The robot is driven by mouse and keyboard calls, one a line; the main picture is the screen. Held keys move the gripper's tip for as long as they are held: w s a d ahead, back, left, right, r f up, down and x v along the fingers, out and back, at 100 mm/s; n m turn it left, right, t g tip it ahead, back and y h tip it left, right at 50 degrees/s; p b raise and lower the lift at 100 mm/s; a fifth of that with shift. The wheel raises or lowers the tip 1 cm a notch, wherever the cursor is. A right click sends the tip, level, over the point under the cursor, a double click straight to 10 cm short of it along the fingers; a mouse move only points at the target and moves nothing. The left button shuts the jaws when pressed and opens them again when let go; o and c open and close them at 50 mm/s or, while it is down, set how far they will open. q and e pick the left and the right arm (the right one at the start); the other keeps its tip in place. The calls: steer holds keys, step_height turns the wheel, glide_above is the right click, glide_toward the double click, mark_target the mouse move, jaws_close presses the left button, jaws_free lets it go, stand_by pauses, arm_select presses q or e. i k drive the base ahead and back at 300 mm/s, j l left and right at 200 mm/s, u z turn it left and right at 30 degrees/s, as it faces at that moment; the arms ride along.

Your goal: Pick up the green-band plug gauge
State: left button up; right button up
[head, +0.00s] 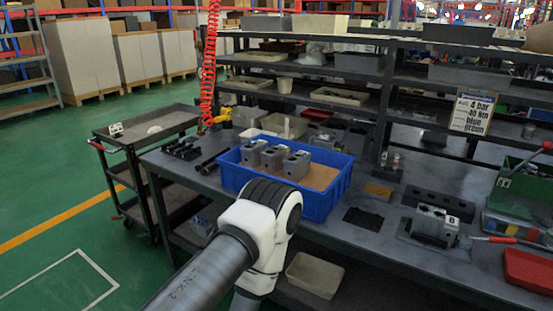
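I cannot make out a plug gauge with a green band. Two small upright pieces stand on a small holder (390,167) at the back of the bench, too small to tell their bands. My arm reaches up from the bottom and its elbow hides part of the bench's front edge. Neither of my grippers shows. A blue tray (334,200) on the bench holds several grey valve blocks (273,158). Another grey block (434,225), with a white label, sits on a dark plate at the right.
The workbench (345,243) also carries black parts (184,149), a yellow block (378,190), a dark perforated rack (438,203), a green crate (515,190) and a red bin (528,271). A sign (473,112) hangs from the shelves behind. A dark cart (150,130) stands left.

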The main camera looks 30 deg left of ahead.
mark_target(385, 153)
steer(key=i+j, duration=0.9)
steer(key=j, duration=0.25)
